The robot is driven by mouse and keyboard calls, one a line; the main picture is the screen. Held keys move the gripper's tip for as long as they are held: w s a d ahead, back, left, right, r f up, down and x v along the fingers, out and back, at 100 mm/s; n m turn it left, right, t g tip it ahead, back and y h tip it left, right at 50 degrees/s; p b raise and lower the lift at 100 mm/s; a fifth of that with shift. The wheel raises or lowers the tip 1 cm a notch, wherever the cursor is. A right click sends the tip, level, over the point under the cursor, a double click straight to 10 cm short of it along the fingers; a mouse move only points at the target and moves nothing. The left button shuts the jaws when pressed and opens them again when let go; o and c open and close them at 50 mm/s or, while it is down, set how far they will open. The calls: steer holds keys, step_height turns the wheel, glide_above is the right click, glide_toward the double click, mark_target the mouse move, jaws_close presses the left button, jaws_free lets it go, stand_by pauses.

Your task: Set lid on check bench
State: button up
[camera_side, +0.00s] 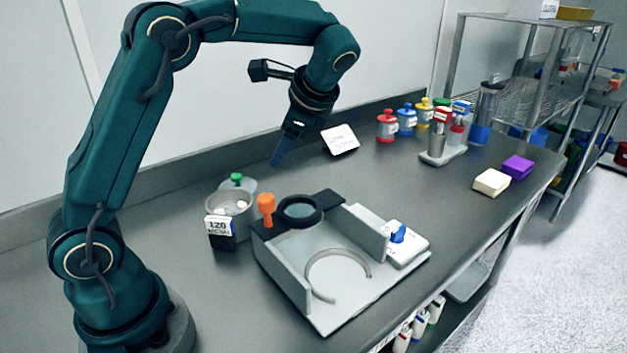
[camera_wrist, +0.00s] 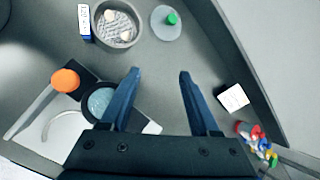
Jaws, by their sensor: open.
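A round grey lid with a green knob (camera_wrist: 171,19) lies on the bench beside the sieve pan in the wrist view. In the side view the lid (camera_side: 238,182) shows behind the pan, which hides part of it. My gripper (camera_wrist: 160,74) is open and empty, and nothing is between its fingers. In the side view my gripper (camera_side: 280,160) hangs above the bench, to the right of the lid and apart from it. I cannot tell which surface is the check bench. The dark bench top (camera_side: 400,175) bears all of this.
The round pan (camera_side: 231,208) holds pale lumps, with a labelled card (camera_side: 221,232) beside it. A grey fixture (camera_side: 330,310) has an open ring, a dark round mesh and an orange knob (camera_side: 266,205). Coloured jars (camera_side: 387,126) stand at the back. Bare bench lies below my gripper.

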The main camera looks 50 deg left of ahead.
steer(key=s+d+n+t+h, duration=0.5)
steer(key=s+d+n+h, duration=0.2)
steer(key=s+d, duration=0.6)
steer(key=s+n, duration=0.2)
steer(key=shift+s+f+t, duration=0.2)
steer(key=shift+s+t, duration=0.1)
steer(key=shift+t, duration=0.1)
